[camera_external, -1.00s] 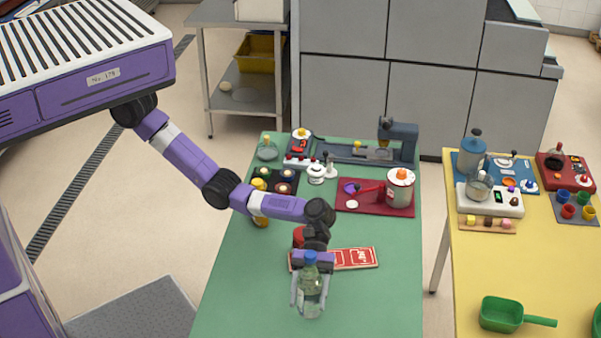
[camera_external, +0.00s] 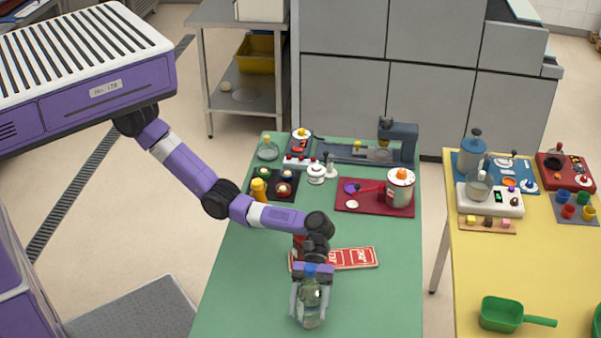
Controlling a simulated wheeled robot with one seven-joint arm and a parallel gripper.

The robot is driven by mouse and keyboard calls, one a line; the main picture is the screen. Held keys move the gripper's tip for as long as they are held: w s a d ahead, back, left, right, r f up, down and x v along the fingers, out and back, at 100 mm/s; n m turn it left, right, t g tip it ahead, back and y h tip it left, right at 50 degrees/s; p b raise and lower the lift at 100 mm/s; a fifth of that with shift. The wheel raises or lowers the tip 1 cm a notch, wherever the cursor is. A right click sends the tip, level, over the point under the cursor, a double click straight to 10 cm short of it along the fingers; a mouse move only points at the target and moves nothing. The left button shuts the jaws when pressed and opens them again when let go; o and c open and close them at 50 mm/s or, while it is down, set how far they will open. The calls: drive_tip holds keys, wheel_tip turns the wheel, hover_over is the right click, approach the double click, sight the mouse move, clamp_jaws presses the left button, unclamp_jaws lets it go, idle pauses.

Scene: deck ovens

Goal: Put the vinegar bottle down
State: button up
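The vinegar bottle (camera_external: 311,305) is clear, pale green glass with a blue cap. It is upright near the front of the green table (camera_external: 240,290). My gripper (camera_external: 310,300) points down over the bottle, with one finger on each side of its body. The fingers appear shut on it, and the gripper's palm covers most of the cap. The bottle's base is at or very close to the tabletop; I cannot tell if it touches.
A red and white flat board (camera_external: 355,258) lies just behind the gripper. A dark red tray (camera_external: 372,208) with a white pot (camera_external: 399,188) and a black tray with jars (camera_external: 273,186) stand farther back. The green table is clear left and right of the bottle. A green scoop (camera_external: 502,314) lies on the yellow table.

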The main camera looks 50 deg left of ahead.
sight(309, 276)
drive_tip(key=shift+o, duration=1.1)
drive_tip(key=shift+r, duration=0.1)
drive_tip(key=shift+w+a+r+p, duration=0.1)
drive_tip(key=shift+a+r+p, duration=0.05)
drive_tip(key=shift+r+p, duration=0.15)
drive_tip(key=p+v, duration=0.1)
drive_tip(key=v, duration=0.2)
drive_tip(key=shift+p, duration=0.4)
wheel_tip(309, 276, up, 6)
drive_tip(key=p, duration=0.3)
drive_tip(key=shift+f, duration=0.15)
drive_tip(key=shift+r, duration=0.4)
